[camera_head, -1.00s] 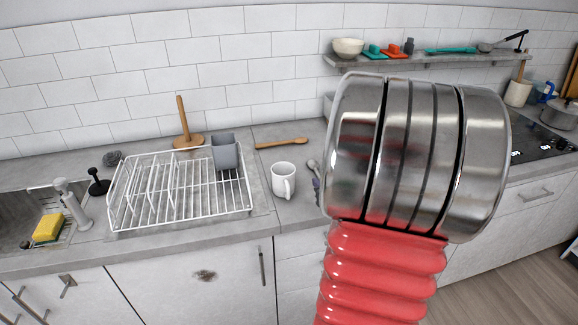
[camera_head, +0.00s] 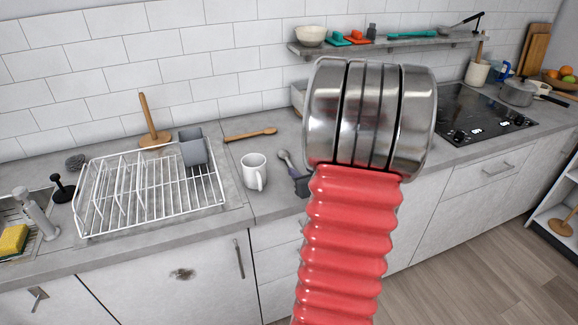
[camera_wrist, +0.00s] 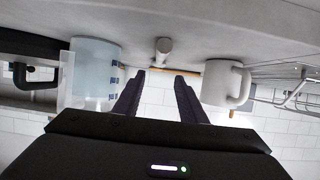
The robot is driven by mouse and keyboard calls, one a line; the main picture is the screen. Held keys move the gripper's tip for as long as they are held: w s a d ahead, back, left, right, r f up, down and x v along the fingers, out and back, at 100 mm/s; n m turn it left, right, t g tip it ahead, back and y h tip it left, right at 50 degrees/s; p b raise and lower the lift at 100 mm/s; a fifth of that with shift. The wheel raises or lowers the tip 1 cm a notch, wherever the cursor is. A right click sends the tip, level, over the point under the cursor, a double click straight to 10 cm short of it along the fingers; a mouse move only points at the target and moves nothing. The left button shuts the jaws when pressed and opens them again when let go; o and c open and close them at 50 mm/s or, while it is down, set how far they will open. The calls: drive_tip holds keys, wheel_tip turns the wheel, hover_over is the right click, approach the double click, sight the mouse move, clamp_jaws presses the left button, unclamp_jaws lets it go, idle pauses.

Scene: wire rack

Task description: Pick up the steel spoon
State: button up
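The steel spoon (camera_head: 286,160) lies on the counter right of the white mug in the head view. Its lower part is hidden by a dark piece, probably a finger of my gripper (camera_head: 302,186), and by my arm. In the wrist view, which is upside down, a grey rounded form that looks like the spoon (camera_wrist: 164,47) shows end-on, ahead of and roughly between the fingertips. My gripper (camera_wrist: 160,77) is open, its two dark fingers apart with nothing between them. I cannot tell whether a finger touches the spoon.
The white mug (camera_head: 254,172) stands close left of the spoon; a wooden spoon (camera_head: 250,135) lies behind. The wire rack (camera_head: 150,190) is farther left. In the wrist view a bluish measuring cup (camera_wrist: 92,68) stands on the other side. A wall shelf (camera_head: 400,44) hangs above.

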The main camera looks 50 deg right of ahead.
sight(291, 163)
drive_tip(key=shift+x, duration=2.65)
drive_tip(key=shift+x, duration=2.65)
drive_tip(key=shift+f, duration=0.1)
drive_tip(key=shift+s, duration=0.1)
drive_tip(key=shift+c, duration=0.3)
clamp_jaws()
